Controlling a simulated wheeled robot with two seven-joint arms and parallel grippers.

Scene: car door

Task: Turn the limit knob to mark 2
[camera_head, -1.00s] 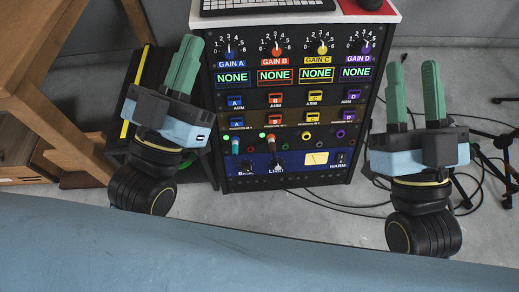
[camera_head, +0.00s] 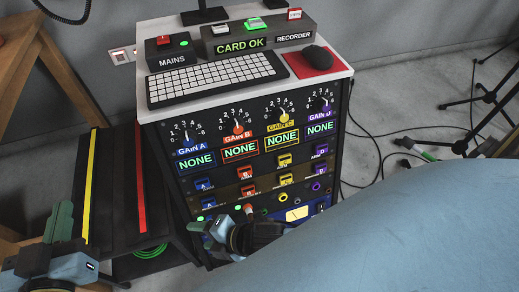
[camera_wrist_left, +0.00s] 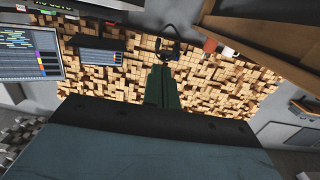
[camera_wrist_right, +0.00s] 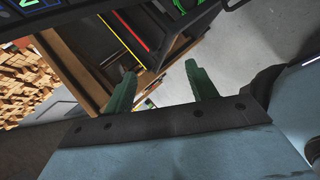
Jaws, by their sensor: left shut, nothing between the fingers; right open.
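The limit knob is hidden in the head view behind my right gripper and wrist. They cover the left part of the rack's bottom blue panel, where a lit meter (camera_head: 297,213) still shows. My right gripper (camera_wrist_right: 158,75) is open with nothing between its fingers, and its fingers point left across the rack front. Its blue body (camera_head: 226,232) shows in the head view. My left gripper (camera_head: 64,212) is shut and empty at the lower left, well away from the rack; its closed fingers also show in the left wrist view (camera_wrist_left: 160,75).
The rack (camera_head: 250,150) carries four gain knobs and NONE displays. A keyboard (camera_head: 217,78), a mouse (camera_head: 317,59) and a recorder box (camera_head: 258,36) are on top. Dark cases with yellow and red stripes (camera_head: 141,185) stand left. Cables lie on the floor at right.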

